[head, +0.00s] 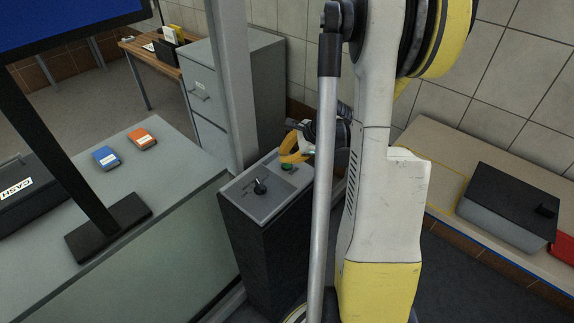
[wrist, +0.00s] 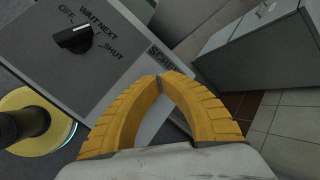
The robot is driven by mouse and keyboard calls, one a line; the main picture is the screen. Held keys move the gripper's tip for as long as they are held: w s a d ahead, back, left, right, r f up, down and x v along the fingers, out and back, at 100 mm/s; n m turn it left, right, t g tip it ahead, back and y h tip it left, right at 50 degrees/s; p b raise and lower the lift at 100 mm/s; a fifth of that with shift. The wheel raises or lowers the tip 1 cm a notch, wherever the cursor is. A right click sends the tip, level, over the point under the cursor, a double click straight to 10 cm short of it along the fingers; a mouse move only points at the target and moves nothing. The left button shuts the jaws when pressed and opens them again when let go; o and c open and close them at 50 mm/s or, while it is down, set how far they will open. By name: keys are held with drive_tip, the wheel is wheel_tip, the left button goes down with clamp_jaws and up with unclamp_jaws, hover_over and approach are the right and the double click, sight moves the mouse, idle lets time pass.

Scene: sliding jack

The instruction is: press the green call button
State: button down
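The green call button (head: 287,167) shows as a small green patch on the top panel of a dark pedestal (head: 262,240), near the panel's far end. My gripper (head: 284,156) has curved yellow fingers and is just above the button in the head view. I cannot tell whether it touches the button. In the wrist view the fingertips of my gripper (wrist: 162,80) meet, with nothing seen between them. The button does not show in the wrist view. The fingers cover part of the panel and a label starting "SCRE".
A black selector knob (head: 260,186) is on the same panel; it also shows in the wrist view (wrist: 74,39). A counter (head: 160,190) with a monitor stand (head: 108,228) is at left. A grey filing cabinet (head: 255,90) stands behind. A bench with a dark-lidded box (head: 508,205) is at right.

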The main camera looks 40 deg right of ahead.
drive_tip(key=shift+f, duration=0.2)
idle(0.5)
drive_tip(key=shift+f+b, duration=0.3)
drive_tip(key=shift+b, duration=0.25)
drive_tip(key=shift+f+b, duration=0.35)
drive_tip(key=shift+b, duration=0.1)
idle(0.4)
drive_tip(key=shift+r, duration=0.1)
drive_tip(key=shift+r+p, duration=0.55)
drive_tip(key=shift+r, duration=0.2)
drive_tip(key=shift+r+p, duration=1.65)
drive_tip(key=shift+r, duration=0.9)
drive_tip(key=shift+a, duration=0.1)
